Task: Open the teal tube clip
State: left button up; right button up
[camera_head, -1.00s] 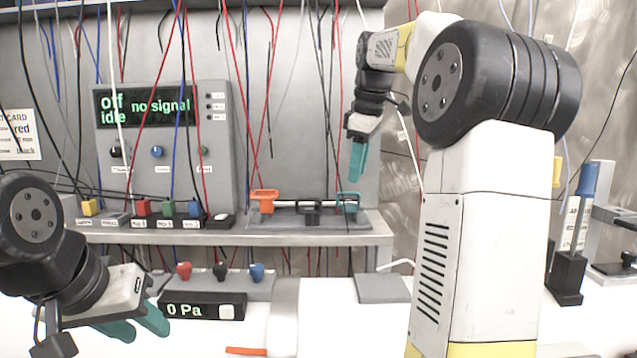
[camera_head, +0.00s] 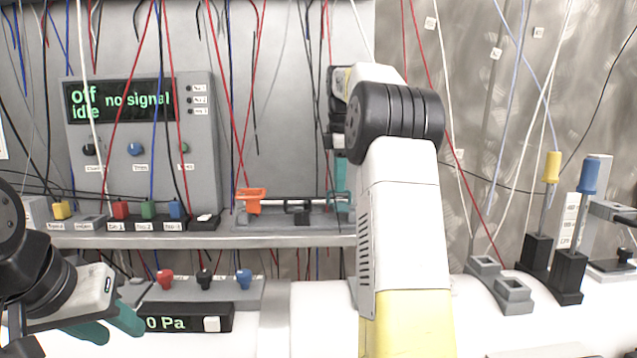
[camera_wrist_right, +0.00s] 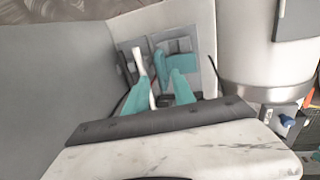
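The teal tube clip (camera_head: 338,206) sits at the right end of a grey rack on the shelf, partly hidden by my right arm in the head view. In the right wrist view a teal part of the clip (camera_wrist_right: 160,62) shows just beyond the fingertips, beside a pale tube (camera_wrist_right: 139,60). My right gripper (camera_head: 341,174) points down right above the clip. In the wrist view its two teal fingers (camera_wrist_right: 160,80) are apart, with nothing visibly held. Contact with the clip cannot be told. My left gripper (camera_head: 114,325) is open and empty at lower left.
An orange clip (camera_head: 250,200) and a black clip (camera_head: 302,216) share the rack. A display box (camera_head: 148,145) reads "off idle no signal". A pressure gauge (camera_head: 186,321) reads 0 Pa. Yellow and blue-handled tools (camera_head: 590,178) stand at right. Wires hang throughout.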

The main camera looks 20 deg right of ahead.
jog(key=shift+w+f, duration=0.1)
jog(key=shift+f, duration=0.45)
jog(key=shift+c, duration=0.2)
grip_shut()
dwell(0.9)
